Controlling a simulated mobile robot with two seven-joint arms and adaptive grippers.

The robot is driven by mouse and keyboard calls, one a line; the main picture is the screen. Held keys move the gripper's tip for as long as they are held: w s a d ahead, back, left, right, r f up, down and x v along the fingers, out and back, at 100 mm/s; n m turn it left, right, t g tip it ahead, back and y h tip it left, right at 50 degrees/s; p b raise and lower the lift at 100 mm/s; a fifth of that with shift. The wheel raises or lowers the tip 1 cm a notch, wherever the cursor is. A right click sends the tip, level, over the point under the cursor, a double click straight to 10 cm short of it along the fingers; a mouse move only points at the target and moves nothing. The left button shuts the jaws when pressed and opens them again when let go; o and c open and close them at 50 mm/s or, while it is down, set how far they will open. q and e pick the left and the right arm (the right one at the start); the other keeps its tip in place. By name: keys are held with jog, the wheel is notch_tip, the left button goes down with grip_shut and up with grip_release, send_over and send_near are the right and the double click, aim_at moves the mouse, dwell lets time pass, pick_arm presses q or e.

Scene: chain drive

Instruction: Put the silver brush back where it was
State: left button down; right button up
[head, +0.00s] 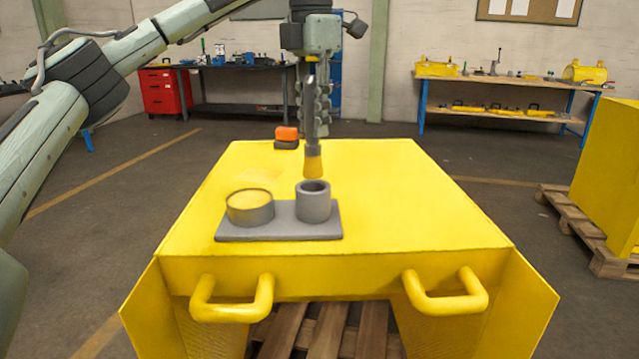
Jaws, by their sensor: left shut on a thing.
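The silver brush (313,160) hangs upright with its yellow bristles down. My left gripper (317,122) points downward and is shut on the brush's handle, part of which the fingers hide. The bristles are just above and behind the open grey cup (313,205), apparently clear of its rim. The cup stands on the right part of a flat grey base (285,231). A wider, low round grey dish (250,208) with yellow inside is on the left part of that base. My right gripper is not in view.
The base sits near the front of a yellow table (420,200) with two front handles. An orange and dark block (287,136) lies at its back edge. The table's right side is clear. Workbenches stand far behind.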

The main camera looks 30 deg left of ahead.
aim_at(313, 162)
pick_arm(q)
notch_tip(313, 162, down, 3)
jog(key=shift+s+f, duration=0.1)
jog(key=shift+s, duration=0.05)
jog(key=shift+f, duration=0.6)
notch_tip(313, 162, down, 3)
jog(key=shift+f, duration=0.2)
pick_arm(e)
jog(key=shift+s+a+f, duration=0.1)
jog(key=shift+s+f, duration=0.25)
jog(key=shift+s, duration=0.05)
pick_arm(q)
jog(key=c, duration=1.3)
grip_release()
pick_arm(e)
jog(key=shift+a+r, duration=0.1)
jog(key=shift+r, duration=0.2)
